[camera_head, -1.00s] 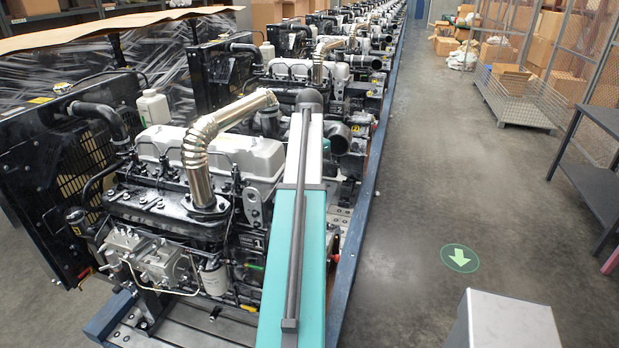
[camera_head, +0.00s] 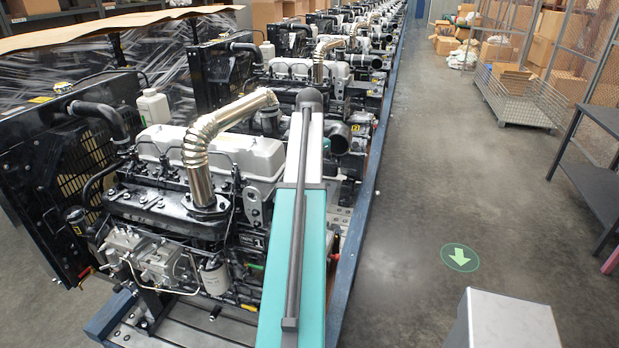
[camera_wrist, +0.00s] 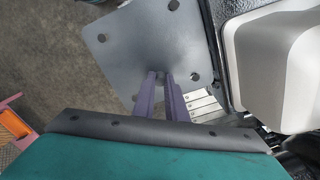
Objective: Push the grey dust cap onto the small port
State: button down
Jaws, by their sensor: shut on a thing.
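In the wrist view, my gripper (camera_wrist: 160,77) reaches out with two slim purple-grey fingers close together. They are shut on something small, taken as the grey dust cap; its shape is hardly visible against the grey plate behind. In the head view my gripper is not visible, and my teal arm link hides part of the nearest engine (camera_head: 210,155), marked 1. That engine has a silver cover and a shiny bent pipe (camera_head: 198,165). I cannot make out the small port in either view.
A grey plate with holes (camera_wrist: 150,45) lies beyond the fingertips. A rounded light-grey housing (camera_wrist: 275,60) is close on the right. In the head view, more engines stand in a row behind. A dark table (camera_head: 592,185) stands at far right.

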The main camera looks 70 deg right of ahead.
jog(key=shift+r+p, duration=0.8)
jog(key=shift+r, duration=1.7)
jog(key=shift+s, duration=0.15)
